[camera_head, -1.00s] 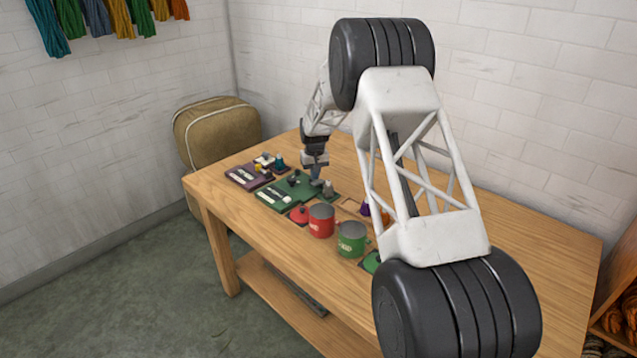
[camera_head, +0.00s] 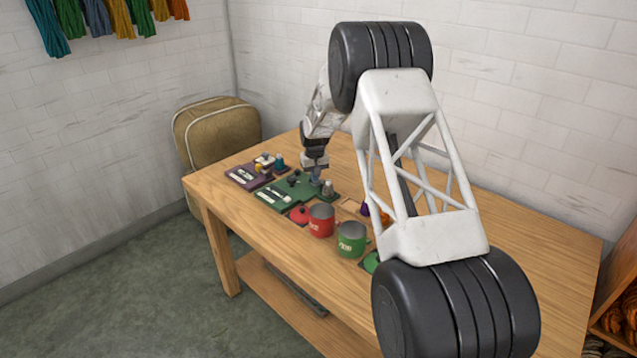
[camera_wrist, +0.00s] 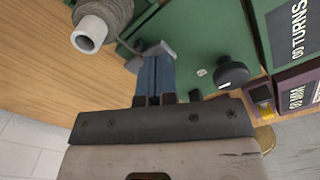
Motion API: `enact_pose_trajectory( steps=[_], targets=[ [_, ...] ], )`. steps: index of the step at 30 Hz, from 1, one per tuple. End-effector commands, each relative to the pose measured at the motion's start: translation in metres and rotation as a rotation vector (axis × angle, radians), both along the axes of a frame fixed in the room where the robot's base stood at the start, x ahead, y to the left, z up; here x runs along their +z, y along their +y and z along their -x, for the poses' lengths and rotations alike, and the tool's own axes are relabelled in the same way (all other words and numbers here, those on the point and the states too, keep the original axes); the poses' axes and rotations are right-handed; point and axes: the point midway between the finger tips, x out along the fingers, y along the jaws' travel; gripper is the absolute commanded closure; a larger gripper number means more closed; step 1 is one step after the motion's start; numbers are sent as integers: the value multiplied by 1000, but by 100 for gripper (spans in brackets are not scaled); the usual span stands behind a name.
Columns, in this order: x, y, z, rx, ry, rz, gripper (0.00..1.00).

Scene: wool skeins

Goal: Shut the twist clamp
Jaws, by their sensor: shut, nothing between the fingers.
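The green winding board (camera_head: 271,198) lies on the table, and its green deck (camera_wrist: 205,40) also fills the upper right of the wrist view. A small grey lever piece (camera_wrist: 152,52), which looks like the twist clamp, sits at the deck's edge beside a spool of grey yarn (camera_wrist: 112,14). My gripper (camera_wrist: 157,58) is shut and empty, with its blue fingertips right at the grey lever. I cannot tell whether they touch it. In the head view my gripper (camera_head: 316,177) is low over the board, and the lever is not clear there. A black knob (camera_wrist: 232,74) stands right of my fingers.
A purple board (camera_head: 243,178) with small parts lies beside the green one. A red mug (camera_head: 321,221), a green mug (camera_head: 351,240) and a red lidded piece (camera_head: 299,214) stand nearer the front. Bare table (camera_wrist: 45,75) lies left of the deck.

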Motion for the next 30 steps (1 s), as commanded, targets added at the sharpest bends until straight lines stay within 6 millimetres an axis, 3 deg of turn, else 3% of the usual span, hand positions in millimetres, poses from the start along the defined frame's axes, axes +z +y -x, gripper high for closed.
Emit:
enact_pose_trajectory(
  steps=[30],
  targets=[
    [-11, 0, 0, 0, 0, 0, 100]
  ],
)
